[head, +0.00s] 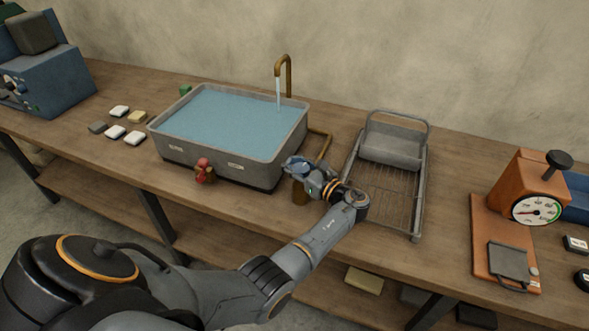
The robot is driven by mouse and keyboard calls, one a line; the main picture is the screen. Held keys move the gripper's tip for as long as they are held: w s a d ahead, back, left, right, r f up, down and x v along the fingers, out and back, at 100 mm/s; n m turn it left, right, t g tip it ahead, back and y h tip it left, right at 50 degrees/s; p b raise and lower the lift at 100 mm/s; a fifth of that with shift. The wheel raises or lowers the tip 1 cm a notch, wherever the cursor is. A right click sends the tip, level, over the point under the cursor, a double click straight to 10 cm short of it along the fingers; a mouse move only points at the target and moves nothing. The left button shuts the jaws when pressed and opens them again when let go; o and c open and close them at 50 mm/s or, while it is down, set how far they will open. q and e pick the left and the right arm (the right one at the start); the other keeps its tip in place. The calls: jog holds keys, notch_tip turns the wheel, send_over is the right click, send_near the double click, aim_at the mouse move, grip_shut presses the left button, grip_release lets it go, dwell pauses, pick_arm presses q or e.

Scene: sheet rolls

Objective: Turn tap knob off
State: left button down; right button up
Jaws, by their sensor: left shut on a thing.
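A brass tap spout (289,75) stands behind the grey basin (225,159), and a thin stream of water (278,95) runs from it into the basin. A brass pipe (325,147) comes down at the basin's right side to a brass valve body (300,194) at the table's front. My left gripper (298,170) is shut on the tap knob above this valve body, and its fingers and wrist hide most of the knob. A red knob (203,167) on a brass fitting sits at the basin's front wall. My right gripper is out of view.
An orange scale (525,190) is farther right. Several small blocks (115,131) lie left of the basin, and a blue machine (50,85) stands at far left.

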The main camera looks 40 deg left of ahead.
pick_arm(q)
jog(key=shift+s+f+n+g+b, duration=0.15)
jog(key=shift+s+n+g+b, duration=0.15)
jog(key=shift+n+g+b, duration=0.6)
jog(key=shift+s+f+n+g+b, duration=0.1)
jog(key=shift+s+n+g+b, duration=0.25)
jog(key=shift+g, duration=0.85)
jog(key=shift+w, duration=0.1)
jog(key=c, duration=1.2)
grip_release()
jog(key=shift+o, duration=0.6)
jog(key=shift+r, duration=0.2)
jog(key=d, duration=1.2)
jog(key=shift+w, duration=0.35)
jog(key=shift+f, duration=0.1)
